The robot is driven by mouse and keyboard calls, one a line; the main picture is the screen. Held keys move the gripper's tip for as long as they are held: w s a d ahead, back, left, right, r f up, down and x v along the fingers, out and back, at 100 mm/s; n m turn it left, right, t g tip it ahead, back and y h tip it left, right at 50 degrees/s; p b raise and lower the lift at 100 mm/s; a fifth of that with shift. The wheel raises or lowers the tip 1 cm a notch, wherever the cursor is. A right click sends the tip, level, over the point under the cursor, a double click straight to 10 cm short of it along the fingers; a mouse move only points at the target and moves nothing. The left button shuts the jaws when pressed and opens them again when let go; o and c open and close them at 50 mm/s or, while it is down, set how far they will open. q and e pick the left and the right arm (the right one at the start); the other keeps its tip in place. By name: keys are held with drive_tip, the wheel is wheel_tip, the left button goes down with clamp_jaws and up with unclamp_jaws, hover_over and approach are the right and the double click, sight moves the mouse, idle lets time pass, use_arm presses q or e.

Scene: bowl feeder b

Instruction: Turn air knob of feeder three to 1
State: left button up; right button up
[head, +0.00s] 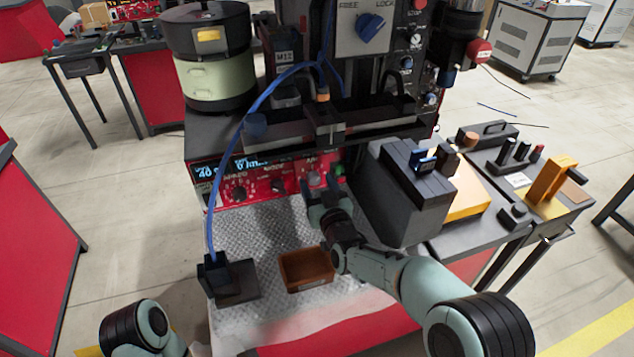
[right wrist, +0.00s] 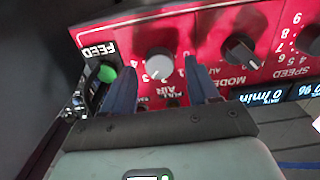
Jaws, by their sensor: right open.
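The feeder's red control panel (head: 262,181) stands low on the front of the machine. In the right wrist view the panel appears upside down, with the grey round AIR knob (right wrist: 160,64) near the middle. A small pale mark shows at the knob's lower edge; its exact setting is hard to read. My right gripper (head: 325,187) is open in front of the panel's right end. In the right wrist view its two dark blue fingers (right wrist: 160,72) are on either side of the AIR knob; contact cannot be told. My left gripper is out of view.
A black MODE knob (right wrist: 240,50) sits right beside one finger, and a green button (right wrist: 107,74) beside the other. A grey box-shaped unit (head: 402,200) stands close to the right of my right gripper. A brown tray (head: 290,284) lies on the metal plate below.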

drive_tip(key=shift+w+a, duration=0.1)
drive_tip(key=shift+w, duration=0.3)
drive_tip(key=shift+c, duration=0.3)
drive_tip(key=c, duration=1)
